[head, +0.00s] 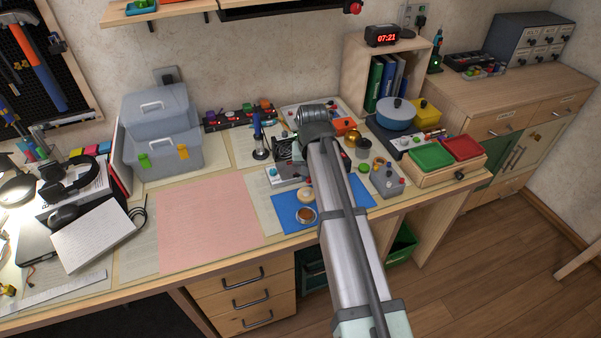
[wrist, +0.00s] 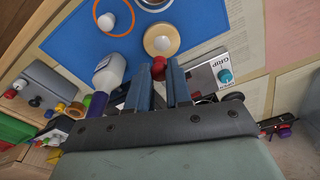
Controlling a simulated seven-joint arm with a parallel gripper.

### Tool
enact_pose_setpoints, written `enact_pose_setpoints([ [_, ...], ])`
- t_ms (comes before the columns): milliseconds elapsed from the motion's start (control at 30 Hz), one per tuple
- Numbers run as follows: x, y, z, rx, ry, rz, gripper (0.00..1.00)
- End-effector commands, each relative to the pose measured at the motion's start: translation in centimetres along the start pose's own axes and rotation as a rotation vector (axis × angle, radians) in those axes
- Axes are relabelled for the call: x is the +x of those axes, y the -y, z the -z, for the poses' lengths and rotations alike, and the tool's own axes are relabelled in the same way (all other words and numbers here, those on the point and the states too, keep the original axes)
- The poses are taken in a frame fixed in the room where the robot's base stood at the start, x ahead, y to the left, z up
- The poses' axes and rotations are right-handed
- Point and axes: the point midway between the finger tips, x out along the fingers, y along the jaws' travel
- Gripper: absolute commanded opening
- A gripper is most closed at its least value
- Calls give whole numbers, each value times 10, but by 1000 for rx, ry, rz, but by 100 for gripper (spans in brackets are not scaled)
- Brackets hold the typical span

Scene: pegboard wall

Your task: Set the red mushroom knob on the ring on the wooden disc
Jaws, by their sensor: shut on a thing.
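The red mushroom knob (wrist: 158,68) is between the two blue-grey fingers of my gripper (wrist: 158,77) in the wrist view, and the fingers are shut on it. The wooden disc (wrist: 148,50) lies on the blue mat just ahead of the fingertips, with a paler ring (wrist: 162,43) at its middle. The knob shows at the near edge of the disc in the picture; its height above it is unclear. In the head view the disc (head: 306,195) shows on the mat, while my arm hides the fingertips and knob.
The blue mat (head: 284,222) also bears a brown-filled round dish (head: 305,214). In the wrist view, a pale bottle (wrist: 110,70) stands left of the fingers and a device marked GRIP (wrist: 215,72) stands to the right. The pink sheet (head: 205,225) is clear.

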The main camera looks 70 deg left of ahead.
Motion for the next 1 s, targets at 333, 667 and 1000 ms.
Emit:
enact_pose_setpoints([
  [333, 0, 5, 5, -266, -18, 20, 0],
  [667, 4, 5, 4, -319, -19, 19, 0],
  [1000, 25, 4, 2, -317, -18, 19, 0],
])
